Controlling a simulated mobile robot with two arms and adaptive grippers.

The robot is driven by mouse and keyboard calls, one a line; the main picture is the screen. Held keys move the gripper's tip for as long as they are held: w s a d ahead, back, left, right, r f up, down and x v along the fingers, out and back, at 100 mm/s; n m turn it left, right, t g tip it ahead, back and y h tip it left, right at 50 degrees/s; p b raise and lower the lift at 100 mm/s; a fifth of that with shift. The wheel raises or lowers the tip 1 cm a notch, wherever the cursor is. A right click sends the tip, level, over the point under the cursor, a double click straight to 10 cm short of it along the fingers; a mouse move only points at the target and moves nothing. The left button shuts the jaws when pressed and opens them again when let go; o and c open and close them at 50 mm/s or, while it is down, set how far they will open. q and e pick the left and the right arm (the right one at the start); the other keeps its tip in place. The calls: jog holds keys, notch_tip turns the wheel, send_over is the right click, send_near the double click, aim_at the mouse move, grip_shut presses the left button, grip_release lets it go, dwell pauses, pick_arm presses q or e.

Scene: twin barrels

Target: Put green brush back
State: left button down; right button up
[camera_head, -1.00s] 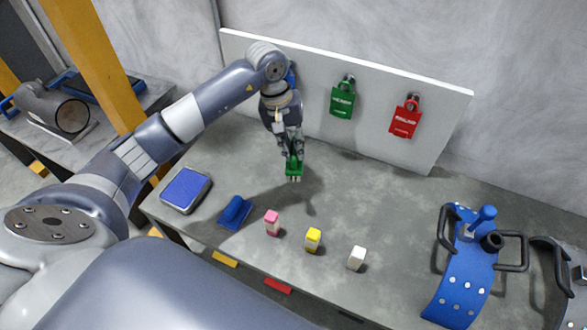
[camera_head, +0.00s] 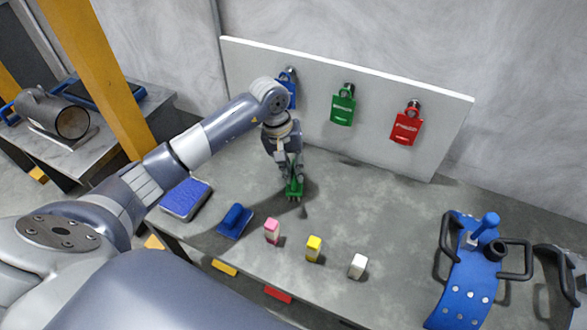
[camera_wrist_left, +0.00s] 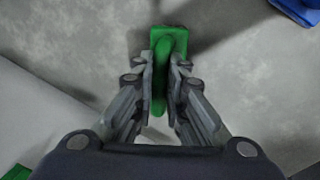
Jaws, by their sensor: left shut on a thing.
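The green brush (camera_head: 295,187) is in my left gripper (camera_head: 291,180), at the table's left-middle part, in front of the white board. In the left wrist view the green brush (camera_wrist_left: 170,40) shows between the two fingers of the left gripper (camera_wrist_left: 166,75), which are shut on its handle. The brush is low over the grey table (camera_head: 375,200); I cannot tell for sure whether it touches the top. My right gripper is not in view.
A blue brush (camera_head: 235,221) and a blue pad (camera_head: 185,198) lie to the left. Pink (camera_head: 272,231), yellow (camera_head: 314,248) and white (camera_head: 357,266) blocks stand along the front. A blue curved fixture (camera_head: 465,285) stands right.

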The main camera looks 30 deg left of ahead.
pick_arm(q)
jog(key=c, duration=1.6)
grip_release()
jog(key=shift+c, duration=0.2)
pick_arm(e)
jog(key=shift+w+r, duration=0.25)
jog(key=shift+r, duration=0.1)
pick_arm(q)
jog(key=shift+r, duration=0.2)
jog(key=p+v, duration=0.1)
jog(key=v, duration=1.1)
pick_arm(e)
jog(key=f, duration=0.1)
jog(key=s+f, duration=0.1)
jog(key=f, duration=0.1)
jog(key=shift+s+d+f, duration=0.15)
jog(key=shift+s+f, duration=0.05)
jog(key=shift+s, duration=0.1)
